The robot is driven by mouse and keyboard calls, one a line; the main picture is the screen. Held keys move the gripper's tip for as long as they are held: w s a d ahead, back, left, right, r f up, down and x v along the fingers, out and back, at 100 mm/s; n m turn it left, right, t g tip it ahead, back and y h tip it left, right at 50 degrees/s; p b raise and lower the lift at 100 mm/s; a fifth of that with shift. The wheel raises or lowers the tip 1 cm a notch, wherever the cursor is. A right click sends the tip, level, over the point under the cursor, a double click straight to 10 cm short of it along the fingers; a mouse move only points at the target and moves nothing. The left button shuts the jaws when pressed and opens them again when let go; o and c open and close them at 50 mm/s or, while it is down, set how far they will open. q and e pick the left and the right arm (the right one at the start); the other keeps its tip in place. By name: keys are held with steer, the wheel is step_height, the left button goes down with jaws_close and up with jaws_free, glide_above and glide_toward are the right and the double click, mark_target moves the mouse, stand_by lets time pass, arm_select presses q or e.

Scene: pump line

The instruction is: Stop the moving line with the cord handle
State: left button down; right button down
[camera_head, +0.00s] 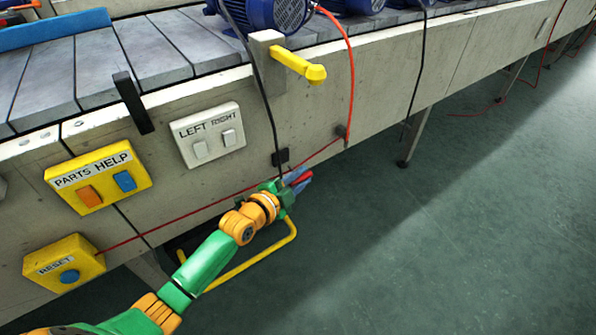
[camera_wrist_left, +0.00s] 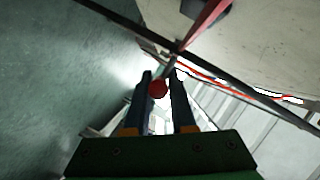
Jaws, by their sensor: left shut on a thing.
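The red cord handle (camera_head: 303,179) is at the front of the conveyor's side panel, below its lower edge in the head view. My left gripper (camera_head: 298,178) is shut on it, its fingers mostly covering the handle. In the left wrist view, a round red end of the handle (camera_wrist_left: 157,88) shows between the two dark fingers of my left gripper (camera_wrist_left: 161,90). A thin red cord (camera_head: 200,208) runs along the panel from the yellow RESET box (camera_head: 64,263) to a dark bracket (camera_head: 342,131). My right gripper is not in view.
The conveyor (camera_head: 110,62) carries blue motors (camera_head: 268,14). Its panel holds a PARTS HELP box (camera_head: 98,177), a LEFT RIGHT switch plate (camera_head: 207,134) and a yellow lever (camera_head: 300,66). A yellow tube (camera_head: 262,256) is below my wrist. Green floor (camera_head: 430,230) to the right is clear.

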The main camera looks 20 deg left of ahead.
mark_target(295, 184)
arm_select(q)
steer(key=shift+f, duration=0.15)
steer(key=c, duration=0.8)
jaws_free()
steer(key=shift+o, duration=0.2)
steer(key=shift+s, duration=0.2)
steer(key=p+v, duration=0.3)
steer(key=v, duration=0.3)
steer(key=shift+s+a+r, duration=0.1)
steer(key=shift+r, duration=0.15)
steer(key=shift+s+a, duration=0.1)
steer(key=shift+s, duration=0.15)
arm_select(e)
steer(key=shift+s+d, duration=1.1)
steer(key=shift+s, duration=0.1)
